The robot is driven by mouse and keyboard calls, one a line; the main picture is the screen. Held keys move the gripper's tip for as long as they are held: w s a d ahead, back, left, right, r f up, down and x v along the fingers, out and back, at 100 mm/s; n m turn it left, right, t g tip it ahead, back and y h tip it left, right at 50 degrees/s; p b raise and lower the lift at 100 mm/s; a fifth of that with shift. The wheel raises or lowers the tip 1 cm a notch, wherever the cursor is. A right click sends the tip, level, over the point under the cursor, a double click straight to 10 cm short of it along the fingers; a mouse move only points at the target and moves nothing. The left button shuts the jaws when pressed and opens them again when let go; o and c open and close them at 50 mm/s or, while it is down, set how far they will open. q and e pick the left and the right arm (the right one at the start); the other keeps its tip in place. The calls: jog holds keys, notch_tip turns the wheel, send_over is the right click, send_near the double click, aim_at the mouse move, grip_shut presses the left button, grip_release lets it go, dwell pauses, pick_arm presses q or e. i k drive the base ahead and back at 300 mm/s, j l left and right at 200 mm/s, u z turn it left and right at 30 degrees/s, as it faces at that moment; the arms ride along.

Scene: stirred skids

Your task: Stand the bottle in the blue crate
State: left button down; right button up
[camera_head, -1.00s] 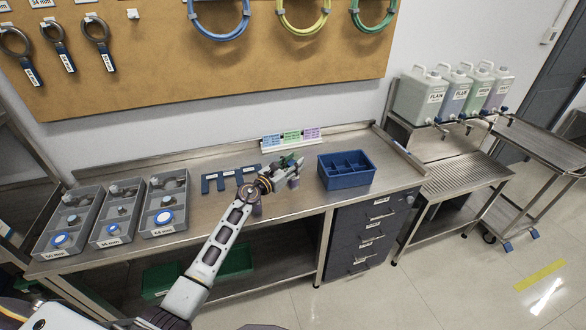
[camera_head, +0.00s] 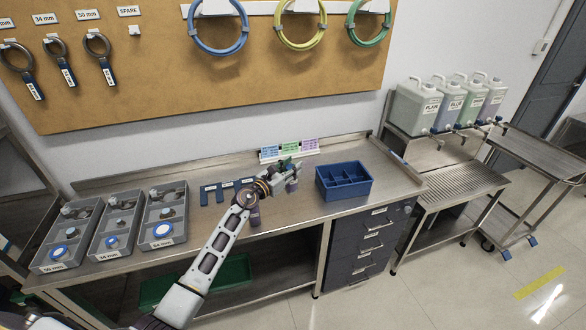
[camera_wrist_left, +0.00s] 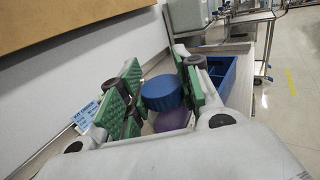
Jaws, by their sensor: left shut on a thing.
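The bottle shows in the left wrist view as a round blue cap (camera_wrist_left: 162,92) above a purple body (camera_wrist_left: 173,120), between the green finger pads. In the head view its purple body (camera_head: 291,186) shows small, below my left gripper (camera_head: 288,168). My left gripper is shut on the bottle, which looks roughly upright. Whether its base touches the bench is unclear. The blue crate (camera_head: 345,197), divided into compartments, stands on the bench just right of the gripper. A part of it also shows in the left wrist view (camera_wrist_left: 229,82). My right gripper is out of view.
Blue slotted holders (camera_head: 209,196) and a small stand of coloured labels (camera_head: 289,150) are near the gripper. Several grey trays (camera_head: 160,240) fill the bench's left end. A purple object (camera_head: 254,216) shows by my forearm. Bare bench (camera_head: 300,211) lies before the crate.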

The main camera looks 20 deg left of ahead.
aim_at(331, 194)
jog(key=i+l+u, duration=0.4)
jog(key=l, duration=0.6)
jog(key=i+l+u, duration=0.15)
jog(key=l+u, duration=0.25)
jog(key=l, duration=0.6)
jog(key=l+u, duration=0.4)
jog(key=l, duration=0.7)
